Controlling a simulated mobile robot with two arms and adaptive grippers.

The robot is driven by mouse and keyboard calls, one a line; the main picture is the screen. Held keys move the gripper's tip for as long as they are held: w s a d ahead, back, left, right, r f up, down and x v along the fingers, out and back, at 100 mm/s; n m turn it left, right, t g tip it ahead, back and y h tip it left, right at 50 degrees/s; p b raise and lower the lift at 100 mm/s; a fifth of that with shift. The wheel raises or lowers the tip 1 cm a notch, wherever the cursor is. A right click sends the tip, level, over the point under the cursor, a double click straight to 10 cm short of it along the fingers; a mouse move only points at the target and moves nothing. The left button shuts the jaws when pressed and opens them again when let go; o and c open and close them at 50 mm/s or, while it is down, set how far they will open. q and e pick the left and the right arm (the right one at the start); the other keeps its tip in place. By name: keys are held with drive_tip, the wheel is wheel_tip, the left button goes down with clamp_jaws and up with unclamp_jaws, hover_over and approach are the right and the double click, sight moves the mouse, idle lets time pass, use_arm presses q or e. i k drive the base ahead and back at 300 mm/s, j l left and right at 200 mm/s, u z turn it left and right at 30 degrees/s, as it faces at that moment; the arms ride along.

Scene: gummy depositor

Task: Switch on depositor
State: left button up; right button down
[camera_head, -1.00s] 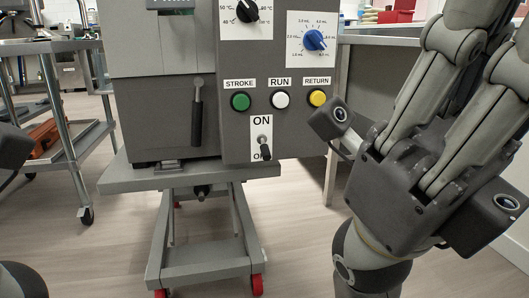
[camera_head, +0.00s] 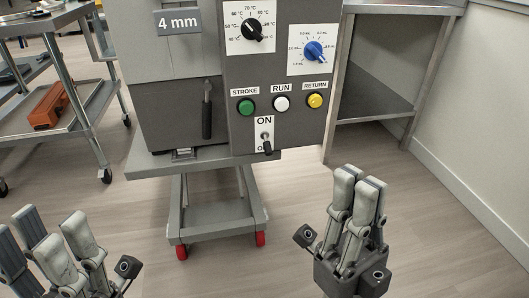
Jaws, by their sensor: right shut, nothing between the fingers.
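The depositor (camera_head: 180,110) is a grey machine with a control panel on its right side. Its toggle switch (camera_head: 266,143) sits low on the panel on a white plate, with ON printed above. The lever points down, over the partly hidden OFF label. My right gripper (camera_head: 358,180) is shut and empty at the bottom right, fingers pointing up, below and right of the switch and apart from it. My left gripper (camera_head: 47,228) is at the bottom left with its fingers spread and nothing visible between them, well away from the switch.
Above the switch are green (camera_head: 246,107), white (camera_head: 281,103) and yellow (camera_head: 315,100) buttons and black (camera_head: 252,29) and blue (camera_head: 314,51) dials. A wheeled stand (camera_head: 215,217) carries the machine. A steel table (camera_head: 375,90) stands right, a cart with an orange case (camera_head: 49,106) left.

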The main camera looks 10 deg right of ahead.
sight(267, 144)
drive_tip(key=i+j+z, duration=0.2)
drive_tip(key=i+j, duration=0.2)
drive_tip(key=i+j+z, duration=0.25)
drive_tip(key=j, duration=0.55)
drive_tip(key=j+z, duration=0.3)
drive_tip(key=j, duration=0.5)
drive_tip(key=k, duration=0.05)
